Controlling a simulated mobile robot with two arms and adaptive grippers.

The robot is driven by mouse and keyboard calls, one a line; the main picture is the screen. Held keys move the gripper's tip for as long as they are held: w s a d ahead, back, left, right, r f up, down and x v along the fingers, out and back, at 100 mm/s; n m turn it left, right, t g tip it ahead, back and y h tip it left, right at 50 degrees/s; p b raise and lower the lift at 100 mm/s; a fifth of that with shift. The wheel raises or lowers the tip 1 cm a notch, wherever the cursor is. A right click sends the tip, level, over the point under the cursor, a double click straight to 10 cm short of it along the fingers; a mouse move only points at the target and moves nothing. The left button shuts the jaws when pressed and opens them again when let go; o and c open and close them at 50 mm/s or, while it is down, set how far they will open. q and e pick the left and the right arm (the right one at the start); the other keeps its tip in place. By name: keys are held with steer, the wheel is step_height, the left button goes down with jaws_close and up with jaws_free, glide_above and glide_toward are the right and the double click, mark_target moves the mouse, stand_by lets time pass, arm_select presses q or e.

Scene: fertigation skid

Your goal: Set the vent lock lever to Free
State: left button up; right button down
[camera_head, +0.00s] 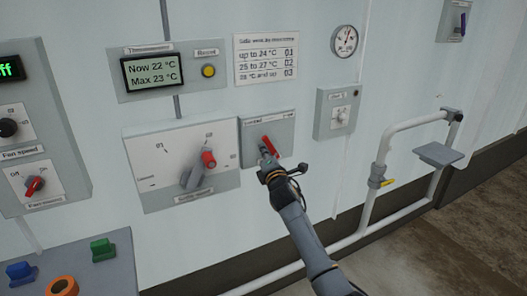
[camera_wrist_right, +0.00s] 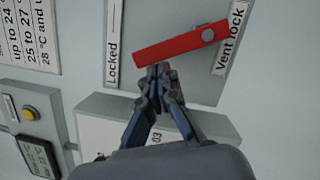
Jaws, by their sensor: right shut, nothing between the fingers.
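The vent lock panel (camera_head: 284,128) is a grey plate on the wall with "Locked" at upper left and a second, blurred label at upper right. Its red lever (camera_head: 270,146) leans up and left, toward the Locked side. In the right wrist view the red lever (camera_wrist_right: 172,47) runs from its round pivot near the "Vent lock" label to a free end near the "Locked" label (camera_wrist_right: 113,45). My right gripper (camera_wrist_right: 160,70) is shut and empty, its fingertips at the lever's Locked-side edge; contact is unclear. It also shows in the head view (camera_head: 264,158). My left gripper is out of view.
A dial panel (camera_head: 150,150) with a grey knob and red tip sits left of the vent lock. A small switch box (camera_head: 335,110) is at right. White pipes (camera_head: 405,127) with a yellow-handled valve run further right.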

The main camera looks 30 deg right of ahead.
steer(key=shift+d+r, duration=0.1)
steer(key=d+r+m+g+y+p, duration=0.1)
steer(key=d+r+m+g+p, duration=0.1)
steer(key=d+m+p, duration=0.4)
steer(key=shift+s+r+m+g+p, duration=0.15)
steer(key=shift+r+m+g+p, duration=0.15)
steer(key=shift+m+p, duration=2.4)
steer(key=shift+f, duration=0.1)
